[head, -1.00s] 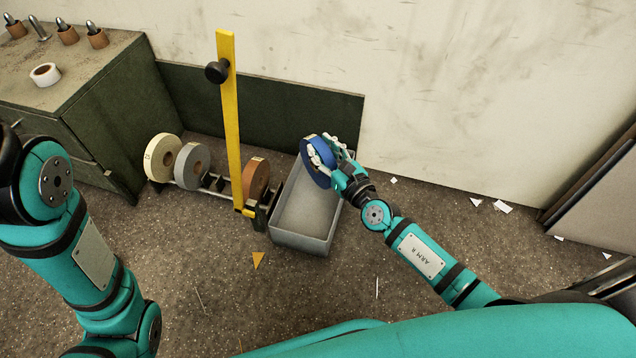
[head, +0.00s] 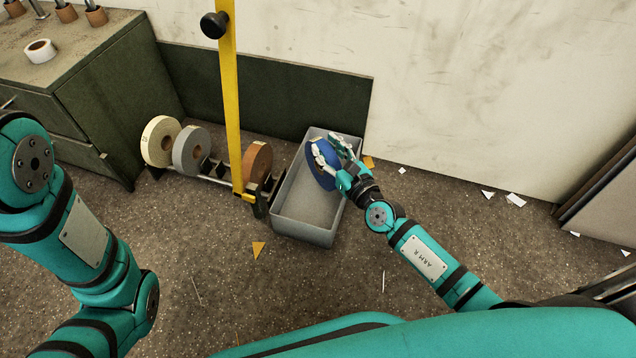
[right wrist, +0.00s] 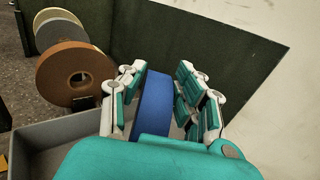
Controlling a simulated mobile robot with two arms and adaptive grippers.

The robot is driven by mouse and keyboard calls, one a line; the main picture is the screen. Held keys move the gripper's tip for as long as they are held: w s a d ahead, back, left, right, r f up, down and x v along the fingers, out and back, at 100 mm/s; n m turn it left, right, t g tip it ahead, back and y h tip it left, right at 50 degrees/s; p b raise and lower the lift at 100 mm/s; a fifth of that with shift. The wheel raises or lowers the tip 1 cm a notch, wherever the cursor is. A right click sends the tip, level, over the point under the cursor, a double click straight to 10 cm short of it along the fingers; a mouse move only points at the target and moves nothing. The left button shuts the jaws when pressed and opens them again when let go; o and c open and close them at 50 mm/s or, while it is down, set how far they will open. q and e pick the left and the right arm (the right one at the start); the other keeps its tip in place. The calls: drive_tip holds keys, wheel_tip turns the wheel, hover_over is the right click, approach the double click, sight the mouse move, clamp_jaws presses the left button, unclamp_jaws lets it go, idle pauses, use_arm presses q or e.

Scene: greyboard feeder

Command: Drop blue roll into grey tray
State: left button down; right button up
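The blue roll (head: 322,172) is upright and tilted, above the right part of the grey tray (head: 302,235). My right gripper (head: 331,148) is at the roll, with its fingers on both sides of it. In the right wrist view the blue roll (right wrist: 155,105) stands between the fingers, with a narrow gap on the right side, so the fingers look spread. The tray is an open box with a bare floor; its wall (right wrist: 60,125) shows at the lower left of the wrist view. My left arm is at the left, but its gripper is out of view.
A rack left of the tray holds a brown roll (head: 257,162), a grey roll (head: 190,149) and a cream roll (head: 160,141). A yellow upright bar (head: 232,100) stands beside the tray. A green panel (head: 270,95) and wall are behind. Paper scraps lie on the floor.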

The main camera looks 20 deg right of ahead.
drive_tip(key=o, duration=0.4)
drive_tip(key=shift+f, duration=0.1)
drive_tip(key=v, duration=1.2)
